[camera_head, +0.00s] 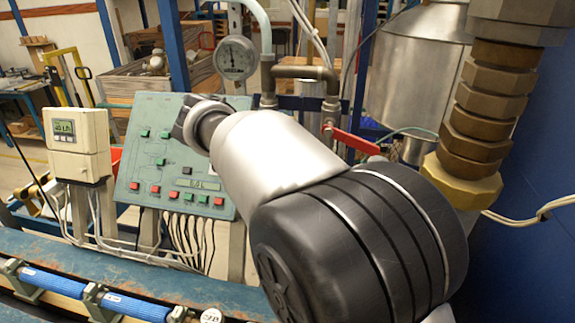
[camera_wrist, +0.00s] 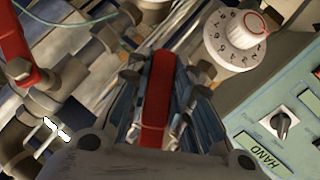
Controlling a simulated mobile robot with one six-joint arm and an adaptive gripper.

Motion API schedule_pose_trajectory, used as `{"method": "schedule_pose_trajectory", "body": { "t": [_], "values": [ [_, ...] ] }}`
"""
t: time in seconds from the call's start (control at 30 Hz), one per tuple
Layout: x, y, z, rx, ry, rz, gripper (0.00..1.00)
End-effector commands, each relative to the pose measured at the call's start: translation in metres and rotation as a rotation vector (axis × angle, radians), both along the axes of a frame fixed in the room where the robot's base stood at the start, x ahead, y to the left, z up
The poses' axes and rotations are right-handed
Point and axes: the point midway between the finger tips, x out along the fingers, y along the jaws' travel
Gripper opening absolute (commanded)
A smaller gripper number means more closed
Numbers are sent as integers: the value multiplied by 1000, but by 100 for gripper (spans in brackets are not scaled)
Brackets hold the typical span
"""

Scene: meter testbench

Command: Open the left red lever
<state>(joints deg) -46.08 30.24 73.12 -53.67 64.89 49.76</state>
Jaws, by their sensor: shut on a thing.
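In the wrist view, the left red lever (camera_wrist: 157,95) runs up the middle of the picture between the two fingers of my gripper (camera_wrist: 157,75). The fingers are closed around its sides. The lever's pivot is hard to make out. A second red lever (camera_wrist: 15,45) is at the left edge of the wrist view, apart from my gripper. It also shows in the head view (camera_head: 352,141), to the right of my arm, sloping down to the right from its pipe. In the head view my arm hides the gripper and the left lever.
A green control panel (camera_head: 140,165) with buttons stands left of my arm, beside a beige meter box (camera_head: 78,145). A pressure gauge (camera_head: 236,58) and pipes rise behind. Stacked brass fittings (camera_head: 488,110) hang at the right. A white numbered dial (camera_wrist: 243,38) is close to my gripper.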

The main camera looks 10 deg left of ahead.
Motion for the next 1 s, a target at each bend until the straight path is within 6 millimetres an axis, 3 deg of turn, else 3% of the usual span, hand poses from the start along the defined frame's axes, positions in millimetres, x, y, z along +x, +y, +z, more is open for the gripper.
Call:
{"method": "schedule_pose_trajectory", "body": {
  "t": [0.5,1.0],
  "values": [
    [-2,31,-12,402,23,0,0],
    [-3,41,-10,519,30,1,0]
  ]
}}
